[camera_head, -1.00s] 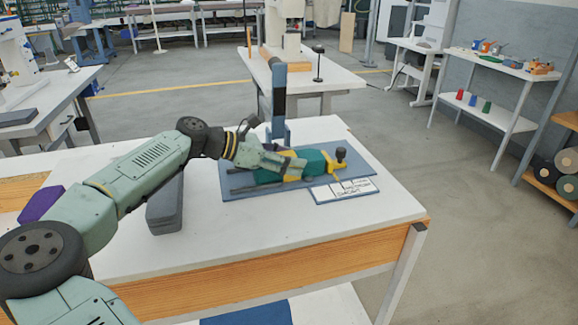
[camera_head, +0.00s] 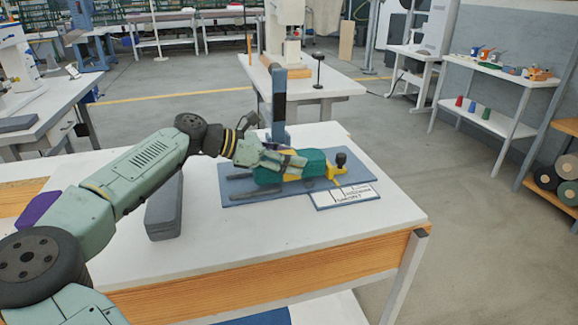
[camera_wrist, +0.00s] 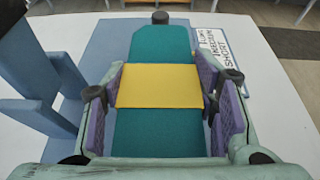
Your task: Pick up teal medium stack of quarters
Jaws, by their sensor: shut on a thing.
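The teal stack (camera_head: 310,162) with a yellow band (camera_wrist: 158,86) lies lengthwise between my gripper's jaws. In the wrist view the stack (camera_wrist: 160,132) runs straight ahead between two purple finger pads. My gripper (camera_wrist: 163,88) is shut on it, with the pads at the sides around the yellow band. In the head view my gripper (camera_head: 291,165) reaches in from the left and covers part of the stack. The stack is over the blue board (camera_head: 228,188); its underside is hidden, so any gap is hard to judge.
A blue upright (camera_head: 279,100) stands just behind the gripper. Dark rails (camera_head: 257,192) lie on the board. A black knob (camera_head: 341,158) and a white label card (camera_head: 346,196) are at its right. A grey block (camera_head: 165,208) lies left; the front tabletop is clear.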

